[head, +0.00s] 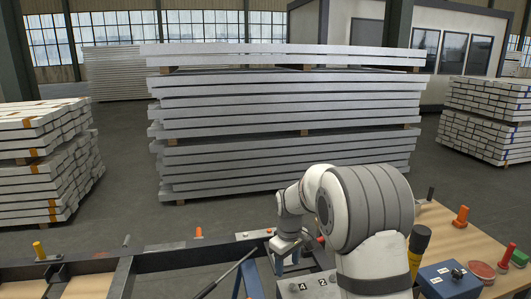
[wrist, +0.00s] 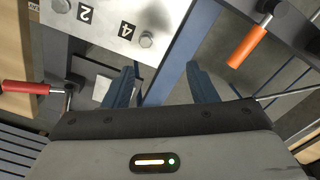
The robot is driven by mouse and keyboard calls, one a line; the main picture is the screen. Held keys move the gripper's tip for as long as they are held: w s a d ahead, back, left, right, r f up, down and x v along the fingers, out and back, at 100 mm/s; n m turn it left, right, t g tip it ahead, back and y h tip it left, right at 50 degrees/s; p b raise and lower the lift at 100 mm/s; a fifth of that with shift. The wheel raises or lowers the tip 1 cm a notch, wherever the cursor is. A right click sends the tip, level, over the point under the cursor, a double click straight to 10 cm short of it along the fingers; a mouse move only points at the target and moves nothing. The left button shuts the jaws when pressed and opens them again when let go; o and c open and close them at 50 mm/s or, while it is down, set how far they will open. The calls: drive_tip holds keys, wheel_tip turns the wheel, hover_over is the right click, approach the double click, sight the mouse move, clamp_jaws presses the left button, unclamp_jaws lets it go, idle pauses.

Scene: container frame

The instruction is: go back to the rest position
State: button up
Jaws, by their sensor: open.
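My gripper (wrist: 162,88) shows in the wrist view with its two blue fingers apart and nothing between them. In the head view, my white arm is folded forward at the lower middle, and my gripper (head: 290,246) is partly hidden beside the arm, near the plate (head: 318,287).
A red-handled clamp (wrist: 28,87) and an orange-handled clamp (wrist: 247,47) flank the fingers. Stacked metal beams (head: 290,120) stand behind; floor between is clear.

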drive_tip(key=s+d+r+m+t, duration=0.1)
drive_tip(key=s+d+r+m, duration=0.1)
drive_tip(key=s+r, duration=0.35)
drive_tip(key=s+d+r+m, duration=0.2)
drive_tip(key=s+d, duration=0.1)
drive_tip(key=s, duration=0.5)
drive_tip(key=s+d+r+m+t, duration=0.1)
drive_tip(key=s+d+r+m, duration=0.1)
drive_tip(key=s+r, duration=0.35)
drive_tip(key=s+d+f+m, duration=0.1)
drive_tip(key=s+f+m, duration=0.1)
drive_tip(key=s, duration=0.9)
drive_tip(key=shift+s+d+m, duration=0.25)
drive_tip(key=shift+d+m, duration=0.05)
